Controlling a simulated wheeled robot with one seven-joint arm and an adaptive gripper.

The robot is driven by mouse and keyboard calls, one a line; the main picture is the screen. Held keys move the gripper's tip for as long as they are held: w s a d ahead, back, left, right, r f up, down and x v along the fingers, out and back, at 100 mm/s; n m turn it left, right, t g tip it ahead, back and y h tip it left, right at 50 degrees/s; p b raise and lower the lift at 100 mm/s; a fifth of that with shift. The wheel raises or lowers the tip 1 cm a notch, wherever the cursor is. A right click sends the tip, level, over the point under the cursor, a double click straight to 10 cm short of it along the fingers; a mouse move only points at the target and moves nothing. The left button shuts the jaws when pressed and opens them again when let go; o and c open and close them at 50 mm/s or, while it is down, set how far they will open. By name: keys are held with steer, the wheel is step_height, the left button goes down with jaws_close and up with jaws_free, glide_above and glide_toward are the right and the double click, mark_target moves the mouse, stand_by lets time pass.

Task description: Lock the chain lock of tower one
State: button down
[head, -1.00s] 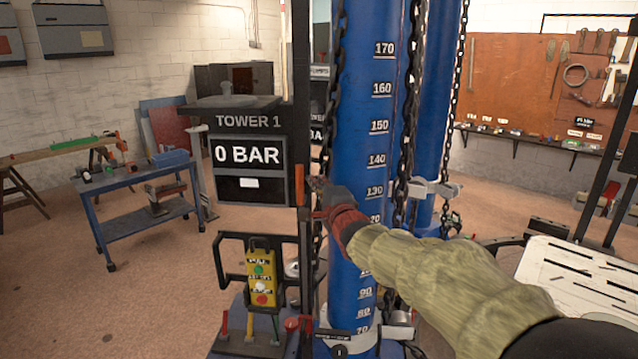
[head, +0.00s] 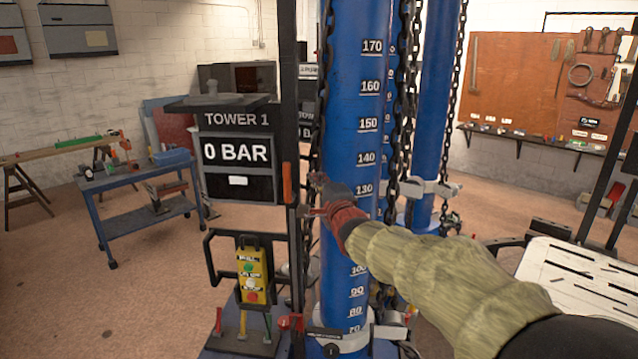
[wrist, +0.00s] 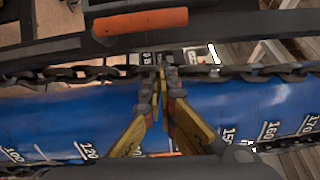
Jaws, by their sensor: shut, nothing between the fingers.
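Tower one is a blue column (head: 345,110) with a white number scale, beside a black post and a panel (head: 237,155) reading "TOWER 1" and "0 BAR". A dark chain (head: 314,125) hangs along the column's left side, and it runs across the wrist view (wrist: 100,72). An orange handle (head: 287,182) sits on the black post; it also shows in the wrist view (wrist: 140,22). My gripper (head: 317,184) is shut and empty in front of the chain, right of the handle. In the wrist view its fingertips (wrist: 162,72) overlap the chain; contact is unclear. I cannot tell which part is the lock.
A yellow button box (head: 252,272) hangs below the panel. A second blue column (head: 436,100) with clamps and chains stands behind. A blue cart (head: 150,202) is at left, with open floor around it. A white slotted table (head: 575,285) is at right.

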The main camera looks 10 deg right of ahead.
steer(key=s+d, duration=0.1)
steer(key=s, duration=0.9)
steer(key=shift+d, duration=0.25)
